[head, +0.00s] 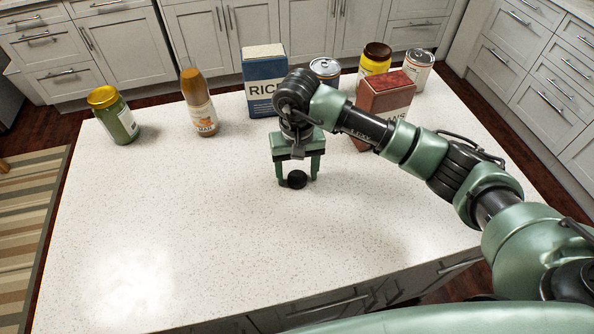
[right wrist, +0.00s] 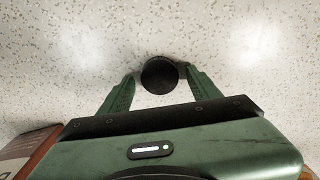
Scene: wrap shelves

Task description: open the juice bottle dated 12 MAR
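A tall bottle (head: 199,103) with orange-brown contents and a pale label stands upright at the back left of the counter. My right gripper (head: 298,180) is low over the middle of the counter, pointing down, to the right of and nearer than the bottle. Its fingers are spread, with a round black cap-like piece (head: 297,179) between their tips. My left gripper is not in view.
A green jar with a yellow lid (head: 114,115) stands at the left. A blue rice box (head: 264,80), a can (head: 324,70), a red-brown box (head: 386,93), a yellow jar (head: 375,60) and another can (head: 418,70) stand along the back. The front of the counter (head: 200,240) is clear.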

